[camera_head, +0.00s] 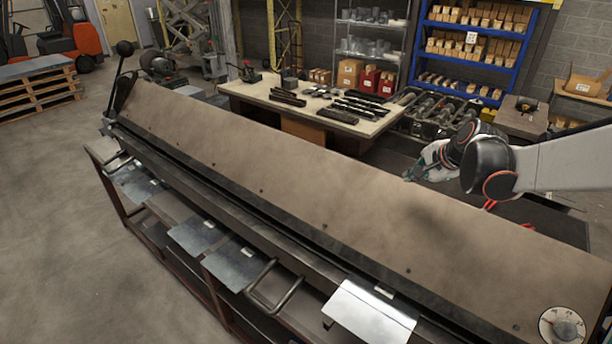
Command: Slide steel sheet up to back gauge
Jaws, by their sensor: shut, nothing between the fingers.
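A bright steel sheet (370,312) lies at the front right of the long folding machine (300,190). It sticks out toward the front from the dark clamping edge, and I cannot see how far it reaches underneath. A small pale tag shows at its back edge. My gripper (408,178) is at the far edge of the machine's broad brown top, right of centre. It is shut and empty, well apart from the bright sheet. I cannot make out the back gauge.
Several duller sheets (238,263) lie along the front of the machine, left of the bright one. A bar handle (273,287) juts out between them. A round dial (562,327) sits at the right end. Behind stands a tool-covered workbench (250,91).

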